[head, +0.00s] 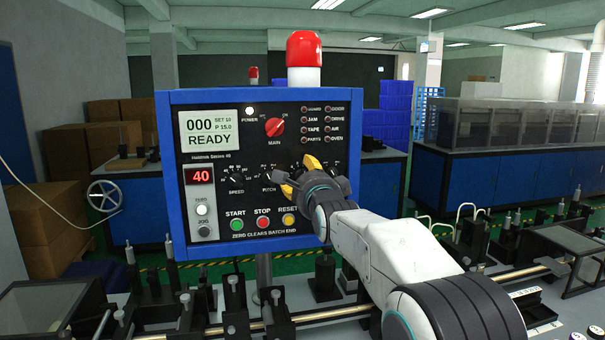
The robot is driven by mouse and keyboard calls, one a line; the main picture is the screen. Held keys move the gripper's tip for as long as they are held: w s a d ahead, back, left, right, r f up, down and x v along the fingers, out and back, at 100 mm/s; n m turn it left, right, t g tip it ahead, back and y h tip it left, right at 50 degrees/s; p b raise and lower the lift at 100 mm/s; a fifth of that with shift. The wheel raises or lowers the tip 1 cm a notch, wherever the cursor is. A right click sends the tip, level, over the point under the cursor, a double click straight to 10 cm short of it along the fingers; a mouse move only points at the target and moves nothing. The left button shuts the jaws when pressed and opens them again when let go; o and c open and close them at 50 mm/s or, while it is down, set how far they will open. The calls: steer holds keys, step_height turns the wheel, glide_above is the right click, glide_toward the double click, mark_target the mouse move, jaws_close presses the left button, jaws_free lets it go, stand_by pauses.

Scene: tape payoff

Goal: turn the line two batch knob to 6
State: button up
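A blue-framed control panel (174,235) stands in front of me in the head view. Its row of small black knobs includes the speed knob (237,182) and the pitch knob (270,177). My gripper (299,176) is at the right part of this row, its two yellow fingertips spread, one upper right and one lower left. The batch knob's label is not readable; that knob seems hidden behind my gripper, and I cannot tell whether the fingers touch it. The screen (209,134) reads 000, SET 10, P 15.0, READY.
Below the knobs are the green start (237,225), red stop (263,223) and yellow reset (288,220) buttons. A red main switch (274,127) sits above. A red 40 display (200,176) is at left. Black fixtures and a metal rod (330,313) line the bench in front.

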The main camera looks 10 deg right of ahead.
steer(key=shift+w, duration=0.45)
steer(key=shift+c, duration=0.4)
steer(key=shift+f, duration=0.1)
jaws_close()
